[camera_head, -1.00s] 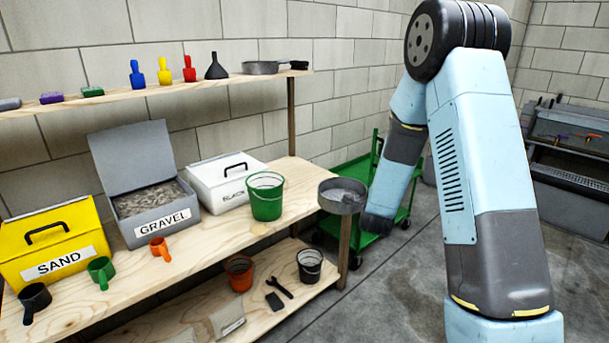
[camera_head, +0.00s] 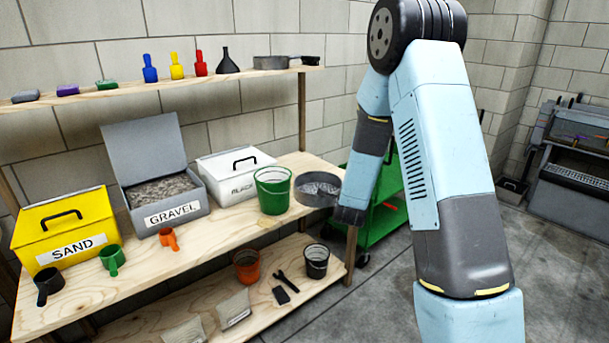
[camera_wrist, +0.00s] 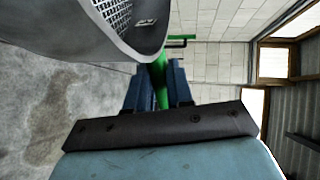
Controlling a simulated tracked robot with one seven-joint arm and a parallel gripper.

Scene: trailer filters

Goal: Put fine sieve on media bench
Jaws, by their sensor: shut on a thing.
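The fine sieve (camera_head: 318,189) is a round grey pan with a mesh bottom. My gripper (camera_head: 342,212) is shut on it at its right side and holds it level at the right end of the wooden media bench (camera_head: 140,290). In the head view, the grip is partly hidden by my wrist. I cannot tell whether the sieve touches the bench.
A green bucket (camera_head: 273,190) stands just left of the sieve. Yellow sand (camera_head: 60,228), grey gravel (camera_head: 160,180) and white (camera_head: 235,178) boxes line the bench. A green cart (camera_head: 385,205) stands behind my arm.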

